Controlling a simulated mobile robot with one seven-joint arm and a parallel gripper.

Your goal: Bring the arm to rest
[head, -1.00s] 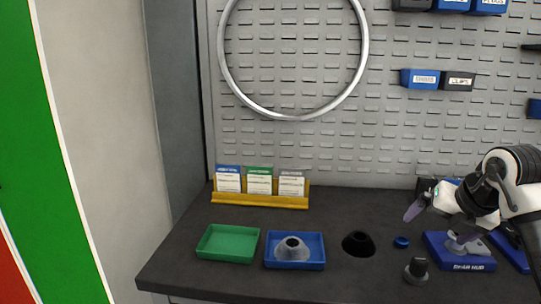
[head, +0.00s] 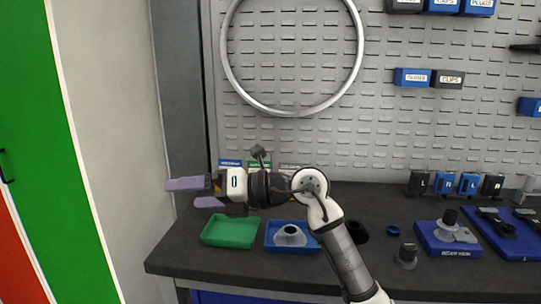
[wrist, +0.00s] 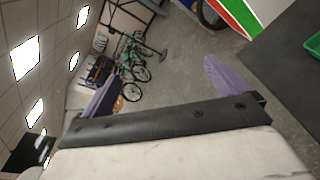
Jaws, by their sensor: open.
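My gripper (head: 187,193) is open and empty, its purple fingers pointing left in the head view. It is held in the air above the left end of the dark workbench (head: 190,247). In the wrist view the two purple fingers (wrist: 160,88) are spread wide with nothing between them. Past them the wrist view shows the room's floor and ceiling lights. My arm reaches up from the lower right of the head view and hides part of the card rack behind it.
On the bench are a green tray (head: 230,246), a blue tray (head: 269,248) with a grey cone-shaped part (head: 291,237), a black part (head: 357,233), a small blue ring (head: 393,231) and a blue stand (head: 430,245). A pegboard (head: 290,140) stands behind. Bicycles (wrist: 133,58) are far off.

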